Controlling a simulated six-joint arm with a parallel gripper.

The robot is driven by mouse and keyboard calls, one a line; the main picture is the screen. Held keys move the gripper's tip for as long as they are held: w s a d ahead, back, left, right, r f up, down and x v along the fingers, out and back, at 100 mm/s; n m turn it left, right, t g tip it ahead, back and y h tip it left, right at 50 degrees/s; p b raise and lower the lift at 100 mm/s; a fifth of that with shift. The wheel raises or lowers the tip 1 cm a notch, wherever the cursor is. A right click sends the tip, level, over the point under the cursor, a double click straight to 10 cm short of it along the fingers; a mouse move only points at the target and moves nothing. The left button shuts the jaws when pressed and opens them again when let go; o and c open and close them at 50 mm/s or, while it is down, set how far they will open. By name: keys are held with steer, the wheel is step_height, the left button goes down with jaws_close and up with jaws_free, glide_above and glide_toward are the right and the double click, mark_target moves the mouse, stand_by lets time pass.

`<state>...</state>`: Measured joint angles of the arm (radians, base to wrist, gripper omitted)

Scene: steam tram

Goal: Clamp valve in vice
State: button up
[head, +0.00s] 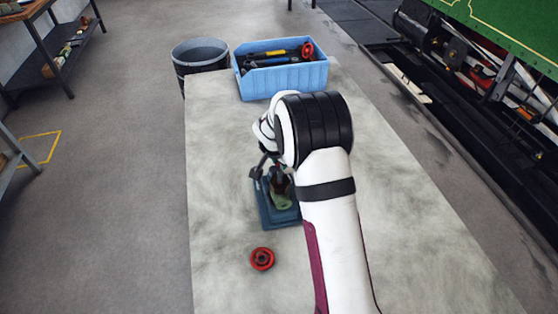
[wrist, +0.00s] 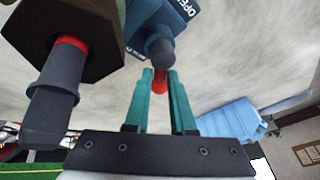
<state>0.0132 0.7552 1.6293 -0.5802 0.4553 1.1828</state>
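The vice (head: 268,212), blue-grey, stands on the pale table under my arm. Its blue body, with part of the word OPEN, shows in the wrist view (wrist: 182,14), next to a dark rounded knob (wrist: 160,50). The valve (head: 281,200), greenish, is at the vice, partly hidden by my arm. In the wrist view a dark hexagonal body with a red ring and grey stem (wrist: 50,95), seemingly the valve, fills the left. My gripper (wrist: 160,80) has a small red part between its teal fingertips, just below the knob. Whether the fingers grip it I cannot tell.
A red handwheel (head: 262,258) lies on the table in front of the vice. A blue crate (head: 290,82) with tools stands at the table's far end, also visible in the wrist view (wrist: 230,120). A dark bucket (head: 198,62) stands behind the table's left corner.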

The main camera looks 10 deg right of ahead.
steer(key=o, duration=0.4)
steer(key=v, duration=1.5)
steer(key=shift+r, duration=0.4)
steer(key=shift+s, duration=0.15)
steer(key=s+a+n+g+y, duration=0.2)
steer(key=s, duration=1.5)
steer(key=s+a+n+g+y, duration=0.2)
steer(key=s+a, duration=0.1)
steer(key=s, duration=1.4)
steer(key=shift+a+r+n+g, duration=0.15)
steer(key=shift+r+n+g, duration=0.05)
steer(key=shift+n+g, duration=0.2)
